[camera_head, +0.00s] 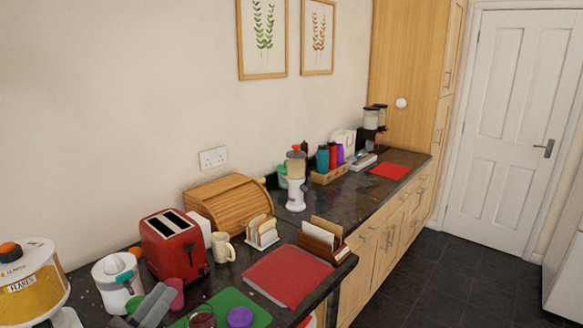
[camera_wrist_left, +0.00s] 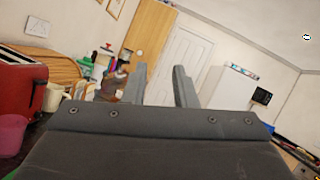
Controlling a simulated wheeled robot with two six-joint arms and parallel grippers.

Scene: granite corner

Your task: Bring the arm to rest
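My left gripper (camera_head: 148,304) shows at the bottom left of the head view, grey, over the near end of the counter. In the left wrist view its two fingers (camera_wrist_left: 162,84) stand apart with nothing between them, so it is open and empty. A pink cup (camera_head: 176,292) is right behind it in the head view; I cannot tell whether they touch. A green mat (camera_head: 240,301) with a purple round item (camera_head: 240,317) lies to its right. My right gripper is not in view.
A red toaster (camera_head: 175,246), a white juicer (camera_head: 117,283) and a cereal dispenser (camera_head: 28,280) stand close to the gripper. A bread bin (camera_head: 228,203), a cream mug (camera_head: 222,247) and a toast rack (camera_head: 262,232) are farther back. A red mat (camera_head: 288,277) lies clear on the dark counter.

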